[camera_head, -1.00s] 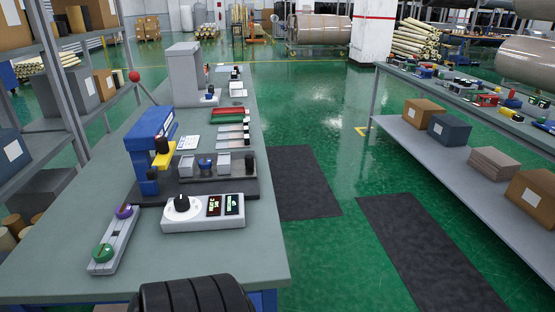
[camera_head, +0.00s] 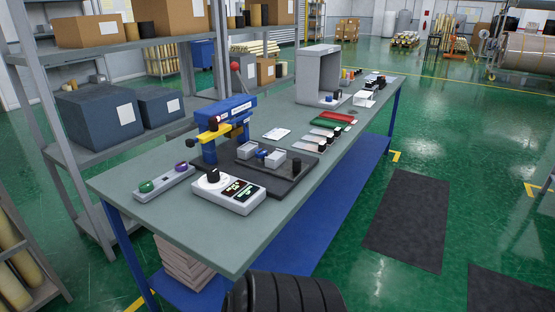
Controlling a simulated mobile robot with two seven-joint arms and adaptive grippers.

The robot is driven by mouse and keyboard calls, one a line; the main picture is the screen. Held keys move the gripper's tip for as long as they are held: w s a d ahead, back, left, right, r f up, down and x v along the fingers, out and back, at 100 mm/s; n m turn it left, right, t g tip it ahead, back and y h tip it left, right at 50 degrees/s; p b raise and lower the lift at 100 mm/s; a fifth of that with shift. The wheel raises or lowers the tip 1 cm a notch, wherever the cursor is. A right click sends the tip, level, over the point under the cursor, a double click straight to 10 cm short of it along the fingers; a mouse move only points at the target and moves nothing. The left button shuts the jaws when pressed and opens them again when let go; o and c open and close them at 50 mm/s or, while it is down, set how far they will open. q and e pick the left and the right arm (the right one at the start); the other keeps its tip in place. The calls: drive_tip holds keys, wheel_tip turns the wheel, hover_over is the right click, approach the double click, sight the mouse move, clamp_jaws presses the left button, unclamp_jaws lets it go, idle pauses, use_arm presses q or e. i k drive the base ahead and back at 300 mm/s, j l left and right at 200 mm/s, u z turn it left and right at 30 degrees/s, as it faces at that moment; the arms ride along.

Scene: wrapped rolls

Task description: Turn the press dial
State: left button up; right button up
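The press dial (camera_head: 213,176) is a black knob on a white round plate at the left end of a pale control box (camera_head: 236,198). The box has two dark displays with lit text and stands near the front edge of the workbench. Behind it stands the blue press (camera_head: 229,112) with a yellow part on a dark base plate (camera_head: 294,178). A black ribbed part of my own body shows at the bottom edge. Neither of my grippers is in view.
The grey workbench (camera_head: 170,212) runs away to the upper right. A two-button panel (camera_head: 164,183) lies left of the control box. A grey open housing (camera_head: 318,76) stands farther back. Shelving with boxes (camera_head: 98,117) is at the left. Green floor is open on the right.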

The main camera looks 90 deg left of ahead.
sight(213, 176)
drive_tip(key=i+j+u, duration=0.1)
drive_tip(key=u, duration=0.4)
drive_tip(key=i+u, duration=0.25)
drive_tip(key=u, duration=0.25)
drive_tip(key=i+u, duration=0.15)
drive_tip(key=u, duration=0.3)
drive_tip(key=i+l+u, duration=0.15)
drive_tip(key=u, duration=0.35)
